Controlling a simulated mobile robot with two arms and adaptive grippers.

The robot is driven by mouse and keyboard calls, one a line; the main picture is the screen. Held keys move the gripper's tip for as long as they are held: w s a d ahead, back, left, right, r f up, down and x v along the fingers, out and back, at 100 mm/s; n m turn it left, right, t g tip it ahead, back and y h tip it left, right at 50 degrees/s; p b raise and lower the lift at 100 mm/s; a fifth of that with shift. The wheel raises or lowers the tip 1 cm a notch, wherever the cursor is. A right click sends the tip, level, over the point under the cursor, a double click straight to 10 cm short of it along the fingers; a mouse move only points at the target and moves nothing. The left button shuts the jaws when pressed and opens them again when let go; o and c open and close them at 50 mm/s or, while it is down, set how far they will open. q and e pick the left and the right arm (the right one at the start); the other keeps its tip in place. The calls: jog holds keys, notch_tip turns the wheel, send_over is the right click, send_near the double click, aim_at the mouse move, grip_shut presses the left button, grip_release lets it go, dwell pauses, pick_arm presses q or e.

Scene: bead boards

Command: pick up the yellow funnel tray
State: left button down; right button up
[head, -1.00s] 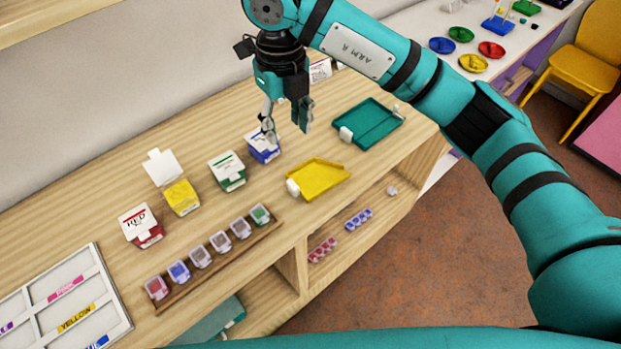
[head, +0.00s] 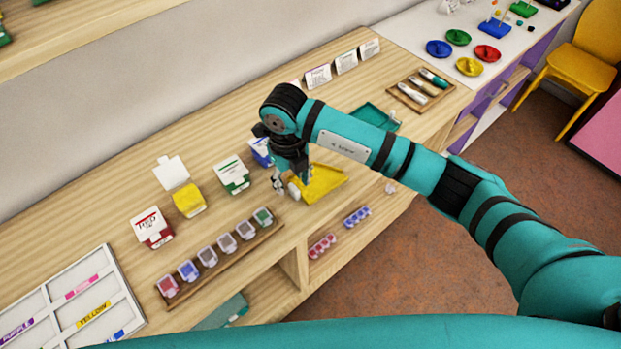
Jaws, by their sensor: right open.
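The yellow funnel tray (head: 322,183) lies on the wooden shelf top in the head view, right of the middle, with its pale spout end toward the left. My right gripper (head: 287,190) points down at that spout end, with its fingers open. I cannot tell whether the fingers touch the tray or straddle the spout. My right arm hides part of the tray's far side. My left gripper is not in view.
A teal tray (head: 368,117) lies behind my right arm. Green (head: 232,175), yellow (head: 189,201) and red (head: 152,228) boxes stand to the left. A rack of small jars (head: 216,262) lies in front. A tool tray (head: 420,90) sits at the back right.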

jog(key=shift+f, duration=1.05)
grip_shut()
jog(key=shift+r, duration=0.1)
